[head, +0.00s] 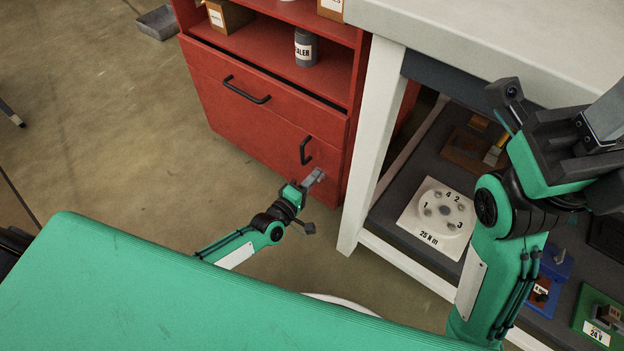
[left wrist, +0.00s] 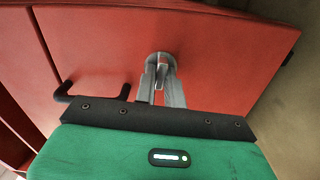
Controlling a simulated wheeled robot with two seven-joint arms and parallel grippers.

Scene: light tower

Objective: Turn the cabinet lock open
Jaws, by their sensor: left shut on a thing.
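The red cabinet (head: 255,125) stands left of the workbench, with a black drawer handle above and a black door handle (head: 306,151) on its lower door. The lock (left wrist: 160,58), a round grey piece with an upright grey part at its centre, sits on the red door right of the door handle (left wrist: 92,92) in the left wrist view. My left gripper (head: 315,178) reaches the lower door; in the left wrist view its fingers (left wrist: 162,80) are shut on the lock's grey part. The fingers hide some of the lock. My right gripper's fingertips are not clearly visible at the right.
A white-framed workbench (head: 365,150) stands right of the cabinet. Its dark lower shelf holds a white plate marked 25 N m (head: 436,216) and several small fixtures. A grey can (head: 305,47) stands on the cabinet shelf. The floor (head: 110,130) left of the cabinet is mostly clear.

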